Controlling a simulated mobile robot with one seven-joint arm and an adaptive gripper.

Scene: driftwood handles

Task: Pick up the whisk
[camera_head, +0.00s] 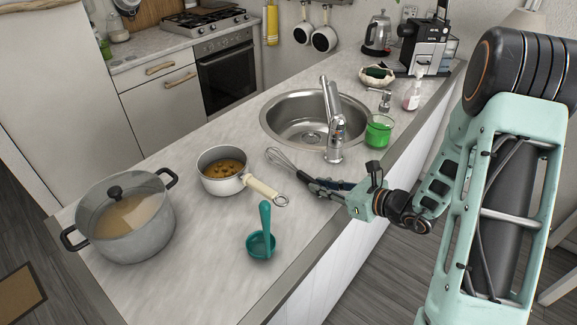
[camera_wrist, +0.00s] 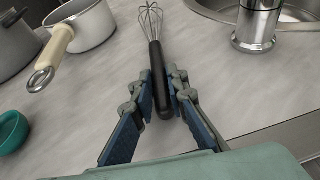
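The whisk (camera_wrist: 157,70) lies on the counter in the wrist view, with its black handle toward me and its wire loops pointing away. In the head view its wire end (camera_head: 279,159) shows between the saucepan and the sink, and its handle is partly hidden by my gripper. My gripper (camera_wrist: 161,80) is open, with a finger on each side of the black handle. Gaps show between the handle and both fingers in the wrist view. In the head view my gripper (camera_head: 318,186) reaches in from the right, low over the counter.
A saucepan (camera_head: 222,182) with a cream handle and a teal ladle (camera_head: 261,245) are left of my gripper. A large lidded pot (camera_head: 125,230) stands farther left. The sink (camera_head: 290,118), tall faucet (camera_head: 333,125) and green glass (camera_head: 379,131) are behind it. Bare counter surrounds the whisk.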

